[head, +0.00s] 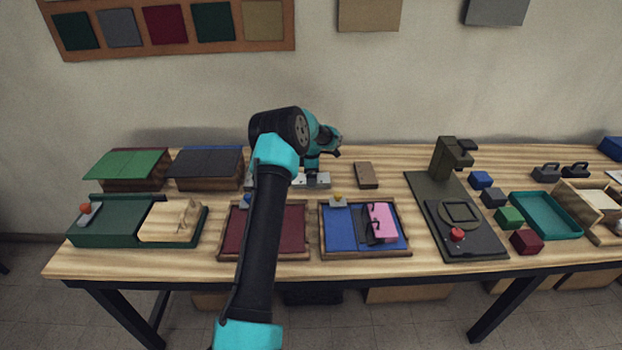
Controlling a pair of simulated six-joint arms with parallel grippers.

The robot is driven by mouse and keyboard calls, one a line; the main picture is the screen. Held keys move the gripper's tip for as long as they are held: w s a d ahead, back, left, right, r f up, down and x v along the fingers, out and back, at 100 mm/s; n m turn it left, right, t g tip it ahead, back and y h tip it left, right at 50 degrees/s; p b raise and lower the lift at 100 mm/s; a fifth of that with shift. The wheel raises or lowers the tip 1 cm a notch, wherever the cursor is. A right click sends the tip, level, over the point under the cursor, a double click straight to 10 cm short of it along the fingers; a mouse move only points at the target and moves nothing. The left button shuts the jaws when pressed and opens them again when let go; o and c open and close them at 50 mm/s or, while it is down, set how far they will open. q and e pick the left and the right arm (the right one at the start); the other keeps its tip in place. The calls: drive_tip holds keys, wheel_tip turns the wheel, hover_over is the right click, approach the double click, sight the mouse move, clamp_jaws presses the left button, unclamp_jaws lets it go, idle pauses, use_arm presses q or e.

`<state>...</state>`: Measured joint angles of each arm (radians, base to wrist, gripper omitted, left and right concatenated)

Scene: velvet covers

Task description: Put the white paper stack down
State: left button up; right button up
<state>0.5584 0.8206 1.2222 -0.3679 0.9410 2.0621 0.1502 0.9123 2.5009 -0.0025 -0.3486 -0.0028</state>
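I cannot make out a white paper stack for certain. A pale, flat-topped piece (600,199) lies in the open wooden box at the far right. One arm is in view, coming up from the bottom left of centre; I take it as my left. Its gripper (314,172) is low over the back of the table, by a pale grey strip (320,180) behind the two framed trays. The fingertips are too small and hidden to tell whether they are open or hold anything. My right gripper is not in view.
A burgundy tray (282,243) and a blue tray (340,242) with a pink block (384,218) stand in front. A green press (450,160) is to the right, then small coloured blocks and a teal tray (546,216). Green and dark covered boxes stand back left.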

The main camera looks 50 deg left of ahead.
use_arm(q)
wheel_tip(320, 180, up, 10)
idle(0.4)
idle(0.3)
